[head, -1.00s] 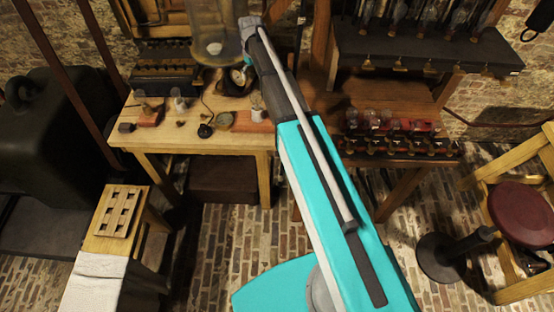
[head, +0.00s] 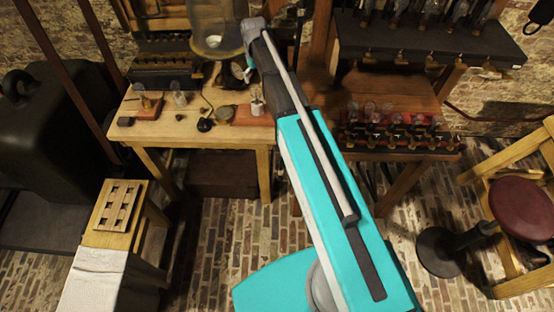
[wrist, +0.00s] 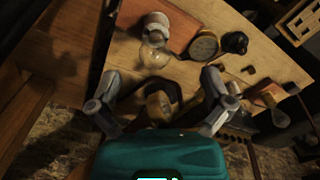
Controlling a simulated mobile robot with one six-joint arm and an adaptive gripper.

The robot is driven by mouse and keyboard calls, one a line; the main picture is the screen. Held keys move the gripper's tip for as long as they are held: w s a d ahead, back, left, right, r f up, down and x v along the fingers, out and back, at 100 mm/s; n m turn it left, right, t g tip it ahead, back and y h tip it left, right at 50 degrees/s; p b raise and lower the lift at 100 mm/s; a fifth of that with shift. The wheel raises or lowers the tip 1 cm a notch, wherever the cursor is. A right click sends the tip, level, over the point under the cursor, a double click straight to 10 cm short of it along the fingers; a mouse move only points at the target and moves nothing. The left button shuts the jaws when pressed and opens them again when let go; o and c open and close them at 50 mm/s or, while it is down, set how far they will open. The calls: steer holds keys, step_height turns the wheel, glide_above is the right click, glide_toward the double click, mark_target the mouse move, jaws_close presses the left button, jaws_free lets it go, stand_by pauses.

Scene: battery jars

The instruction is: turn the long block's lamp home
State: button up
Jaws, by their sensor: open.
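The long block (head: 245,117), reddish brown, lies at the right end of the wooden table. It also shows at the top of the wrist view (wrist: 180,30). Its lamp (head: 257,104) stands on it with a pale collar; in the wrist view the clear glass bulb (wrist: 153,57) points toward my gripper. I cannot tell how the lamp is seated. My gripper (wrist: 160,82) is open, its two fingers apart and the bulb beyond the gap, not held. In the head view my gripper is small and partly hidden by my arm, above the table's back right.
A brass disc (wrist: 205,45) and a black knob (wrist: 235,42) sit beside the long block. A dark horseshoe-shaped instrument (wrist: 158,103) shows between the fingers. A smaller block (head: 149,112) with a bulb and a glass piece (head: 180,98) stand farther left. A large glass jar (head: 216,30) hangs close by.

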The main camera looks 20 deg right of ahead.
steer(key=s+f+m+b, duration=0.1)
steer(key=s+f+b, duration=0.7)
steer(key=s, duration=0.4)
steer(key=s+f+m+b, duration=0.1)
steer(key=s+f+b, duration=0.7)
steer(key=s, duration=0.4)
steer(key=shift+f+m+b, duration=0.3)
steer(key=shift+f, duration=0.3)
steer(key=shift+d, duration=0.1)
stand_by(1.3)
